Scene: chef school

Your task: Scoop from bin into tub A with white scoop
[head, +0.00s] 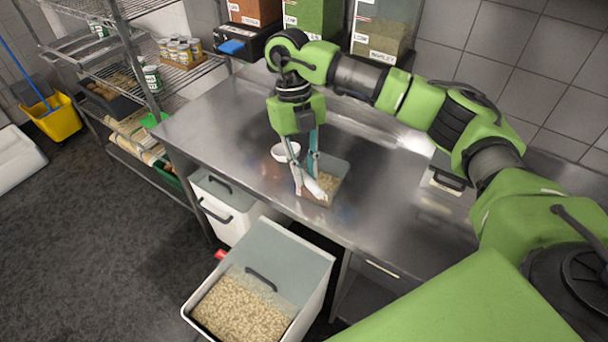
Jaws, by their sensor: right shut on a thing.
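The open bin (322,262) stands on the floor in front of the counter, its lid part slid back, with beige pellets or grain (240,308) inside. A small clear tub (341,168) with similar beige contents sits on the steel counter; I can read no letter on it. My right gripper (304,172) is pointing down at the tub's left side, shut on the white scoop (317,188). The scoop is tilted over the tub's near left part; the fingers partly hide it. My left gripper is not in view.
Labelled containers (382,35) line the back of the counter (225,130). A wire shelf (115,65) with cans stands at left. A second closed bin (222,205) is under the counter. The left counter top is clear.

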